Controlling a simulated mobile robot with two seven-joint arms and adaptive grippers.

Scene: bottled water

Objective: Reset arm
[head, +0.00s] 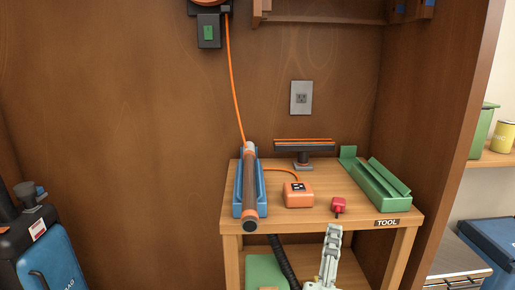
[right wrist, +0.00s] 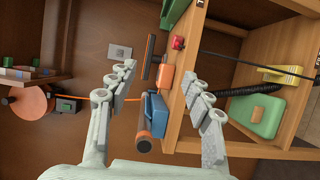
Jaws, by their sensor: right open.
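My right gripper (head: 332,240) is pale grey and shows at the bottom of the head view, in front of the tool table (head: 294,220). In the right wrist view its two fingers (right wrist: 160,78) stand wide apart with nothing between them in their grasp. Beyond the fingers are the table edge, an orange box (right wrist: 162,84) and a blue holder with a dark tube (right wrist: 143,145). My left gripper is in neither view. No bottle is in sight.
The table carries the tube in its blue holder (head: 237,205), an orange box (head: 298,194), a red item (head: 338,206) and a green tray (head: 377,189). A lower shelf holds a green case (head: 265,271). A blue case (head: 55,262) stands at far left.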

